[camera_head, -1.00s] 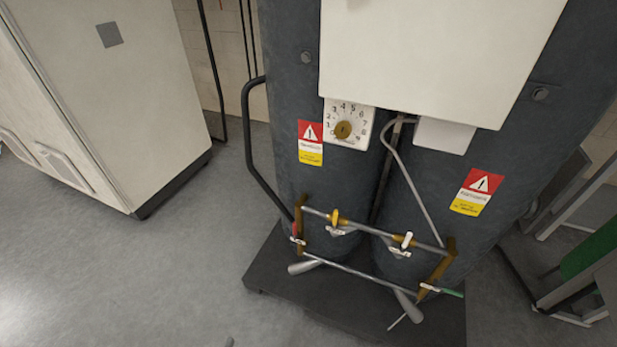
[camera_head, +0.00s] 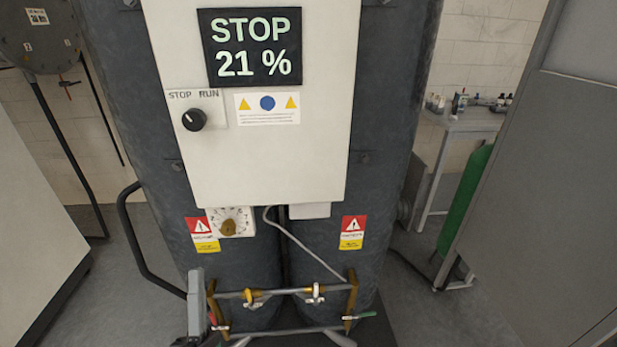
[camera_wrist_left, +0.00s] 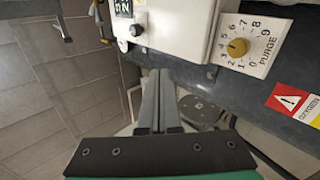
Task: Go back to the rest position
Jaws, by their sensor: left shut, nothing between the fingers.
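My left gripper (camera_head: 196,285) shows as a grey shape at the bottom of the head view, in front of the left end of the pipe frame. In the left wrist view its two grey fingers (camera_wrist_left: 160,100) lie side by side, shut with nothing between them. The purge dial (camera_wrist_left: 239,47) is to the right of the fingers there, apart from them. It also shows in the head view (camera_head: 231,223). My right gripper is not in view.
Pipework with coloured valves (camera_head: 285,292) runs low across the dark tanks. A grey cabinet (camera_head: 545,190) stands right, a green cylinder (camera_head: 465,200) beside it.

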